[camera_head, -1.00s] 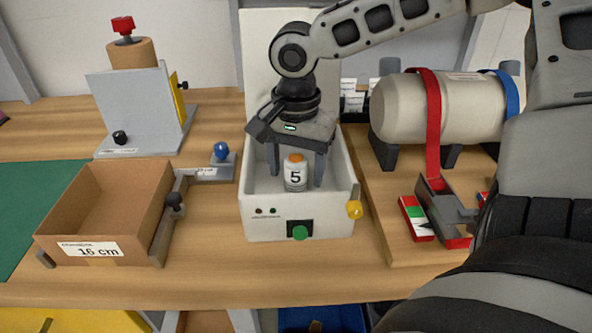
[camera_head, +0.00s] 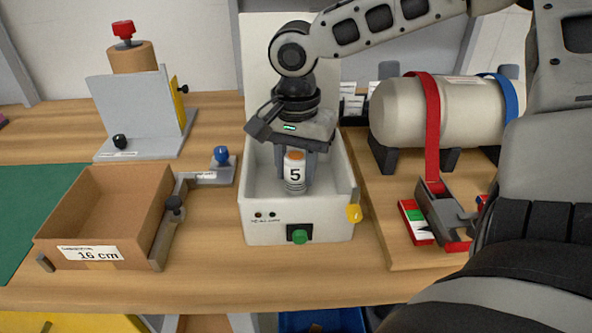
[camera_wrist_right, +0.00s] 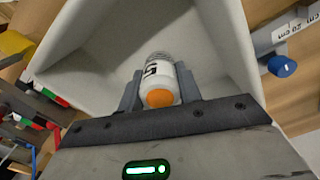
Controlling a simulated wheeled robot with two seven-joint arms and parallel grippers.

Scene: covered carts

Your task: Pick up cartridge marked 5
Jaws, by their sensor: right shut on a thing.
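The cartridge marked 5 (camera_head: 295,177) is a small white bottle with an orange cap, upright inside the white open-topped box (camera_head: 266,228). My right gripper (camera_head: 296,172) reaches down into the box with its fingers closed on both sides of the cartridge. In the right wrist view the cartridge (camera_wrist_right: 159,76) sits between the two fingers, its orange cap toward the camera and part of the 5 showing. Whether its base touches the box floor I cannot tell. My left gripper is not in view.
A cardboard box (camera_head: 75,208) marked 16 cm stands at the left, with a blue-knobbed bracket (camera_head: 210,173) beside it. A strapped tank (camera_head: 455,112) stands at the right.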

